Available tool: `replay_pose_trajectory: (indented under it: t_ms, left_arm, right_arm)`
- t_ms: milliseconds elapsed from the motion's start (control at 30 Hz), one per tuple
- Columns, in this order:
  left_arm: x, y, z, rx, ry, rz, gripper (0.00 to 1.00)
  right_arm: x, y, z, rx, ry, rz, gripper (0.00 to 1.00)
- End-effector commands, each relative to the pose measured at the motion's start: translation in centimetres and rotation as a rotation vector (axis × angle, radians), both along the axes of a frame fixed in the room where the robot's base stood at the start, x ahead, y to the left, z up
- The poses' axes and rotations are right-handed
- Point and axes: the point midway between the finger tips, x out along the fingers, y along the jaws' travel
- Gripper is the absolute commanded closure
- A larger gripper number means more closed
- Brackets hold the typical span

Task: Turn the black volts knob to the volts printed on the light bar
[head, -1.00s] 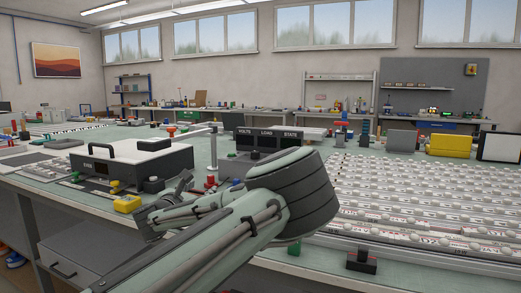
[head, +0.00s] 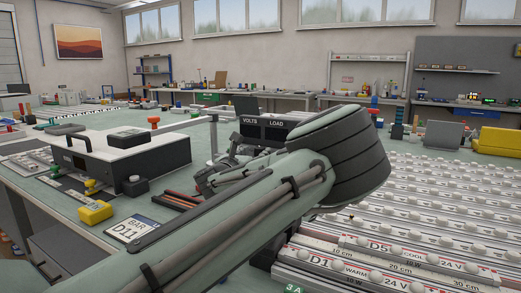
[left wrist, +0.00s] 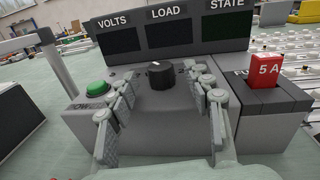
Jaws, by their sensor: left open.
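The black volts knob (left wrist: 160,76) stands on the grey top of the tester, below a dark display panel (left wrist: 170,34) headed VOLTS, LOAD and STATE. My left gripper (left wrist: 162,90) is open, with its two fingers on either side of the knob and a gap to each side. In the head view the left gripper (head: 228,172) is at the tester's display (head: 262,131), and my arm hides the knob. Light bars (head: 388,255) lie in rows at the right; near ones read D5 COOL 24 V and D1 WARM 24 V. A card (head: 134,229) reads BAR D11.
A green button (left wrist: 97,90) sits left of the knob, and a red 5 A block (left wrist: 264,72) to its right. A white-and-black case with a handle (head: 110,152) stands left on the bench, with a yellow block (head: 95,212) before it.

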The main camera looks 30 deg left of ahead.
Motion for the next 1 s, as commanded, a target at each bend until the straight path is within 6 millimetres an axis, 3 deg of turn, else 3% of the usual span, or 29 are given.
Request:
replay_pose_trajectory:
  t_ms: [233, 633, 1000]
  left_arm:
    - [3.1, 0.4, -0.1, 0.003, 0.002, 0.000, 0.50]
    - [3.8, 0.4, 0.0, 0.000, 0.001, -0.001, 0.50]
    - [3.8, 0.4, 0.0, 0.000, 0.001, -0.001, 0.96]
  right_arm:
    - [-0.2, 0.0, -0.3, -0.001, 0.001, 0.005, 0.53]
    - [1.0, 0.1, -0.2, -0.001, -0.018, 0.007, 0.53]
    - [0.5, 0.4, -0.3, 0.004, -0.010, 0.005, 0.53]
